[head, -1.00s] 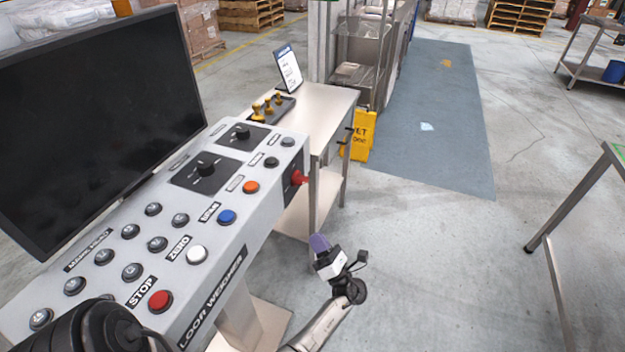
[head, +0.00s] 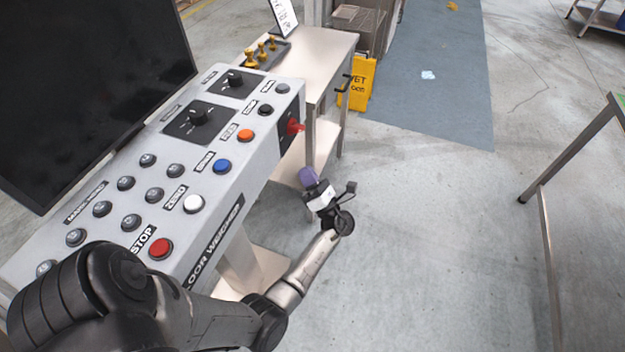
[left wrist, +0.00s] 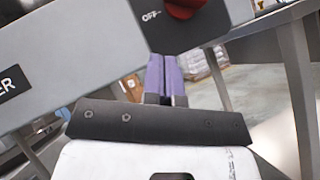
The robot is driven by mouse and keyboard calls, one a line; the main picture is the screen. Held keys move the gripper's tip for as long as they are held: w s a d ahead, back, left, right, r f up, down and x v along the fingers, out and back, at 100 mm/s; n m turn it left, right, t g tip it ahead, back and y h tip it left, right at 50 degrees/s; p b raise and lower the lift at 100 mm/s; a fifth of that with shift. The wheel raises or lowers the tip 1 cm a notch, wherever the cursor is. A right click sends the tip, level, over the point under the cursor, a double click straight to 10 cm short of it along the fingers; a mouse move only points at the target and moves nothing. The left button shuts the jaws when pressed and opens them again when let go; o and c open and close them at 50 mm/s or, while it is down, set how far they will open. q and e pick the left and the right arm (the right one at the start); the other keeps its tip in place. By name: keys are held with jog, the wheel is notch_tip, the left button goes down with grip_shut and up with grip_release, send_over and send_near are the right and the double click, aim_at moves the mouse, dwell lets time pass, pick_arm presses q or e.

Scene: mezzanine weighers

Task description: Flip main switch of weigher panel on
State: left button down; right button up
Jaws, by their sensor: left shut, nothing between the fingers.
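The weigher panel (head: 205,226) is a grey sloped console with buttons and dark knobs. Its main switch (head: 294,127) is a red handle on a black plate on the panel's right end face. In the left wrist view the red switch (left wrist: 183,6) shows at the top, cut by the frame edge, with "OFF" printed to its left. My left gripper (head: 306,176) is shut and empty, below the switch and apart from it. Its purple fingers (left wrist: 165,75) point up toward the black plate in the left wrist view. My right gripper is not in view.
A dark monitor (head: 95,85) stands behind the panel at left. A steel table (head: 318,55) with a tray of yellow-topped stamps is just beyond the panel. A yellow wet-floor sign (head: 357,84) stands beside it. Open floor lies to the right, up to a metal frame (head: 570,150).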

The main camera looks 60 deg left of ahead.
aim_at(296, 128)
pick_arm(q)
jog(key=w+a+r, duration=0.1)
jog(key=a+r, duration=0.4)
jog(key=r, duration=0.1)
jog(key=shift+a+r, duration=0.25)
jog(key=shift+w, duration=0.1)
